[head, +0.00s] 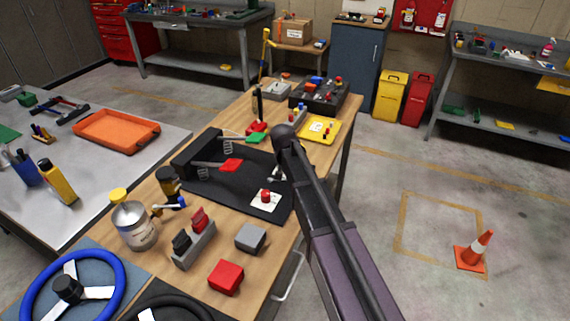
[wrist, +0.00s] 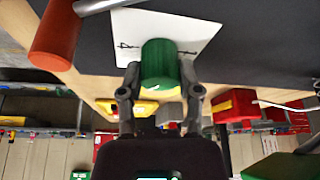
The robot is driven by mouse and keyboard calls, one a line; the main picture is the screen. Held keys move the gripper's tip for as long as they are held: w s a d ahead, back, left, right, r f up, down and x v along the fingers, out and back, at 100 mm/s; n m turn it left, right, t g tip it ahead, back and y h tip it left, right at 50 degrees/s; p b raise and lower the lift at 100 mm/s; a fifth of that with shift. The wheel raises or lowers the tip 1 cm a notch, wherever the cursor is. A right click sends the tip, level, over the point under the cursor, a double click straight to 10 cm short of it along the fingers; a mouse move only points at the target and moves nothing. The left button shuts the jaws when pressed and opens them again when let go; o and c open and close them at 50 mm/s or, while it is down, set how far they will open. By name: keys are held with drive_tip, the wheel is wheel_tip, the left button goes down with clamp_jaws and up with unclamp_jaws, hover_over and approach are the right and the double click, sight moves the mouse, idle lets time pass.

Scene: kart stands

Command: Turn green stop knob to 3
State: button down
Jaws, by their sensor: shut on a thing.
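The green knob (wrist: 160,62) stands on a white card (wrist: 205,32) on a dark panel in the wrist view. Dark marks show on the card at either side of the knob; the left one looks like a 4. My gripper (wrist: 160,80) is shut on the green knob, one finger on each side. I cannot read which number the knob points to. In the head view my arm comes down over the right edge of the black panel (head: 225,187) and hides the green knob.
A red knob on a white card (head: 258,205) sits on the panel's near part. A lever with an orange-red handle (wrist: 55,32) is close to my gripper's left in the wrist view. A yellow plate (head: 318,128) lies beyond. Open floor lies right of the workbench, with a traffic cone (head: 475,250).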

drive_tip(key=shift+c, duration=1.5)
unclamp_jaws()
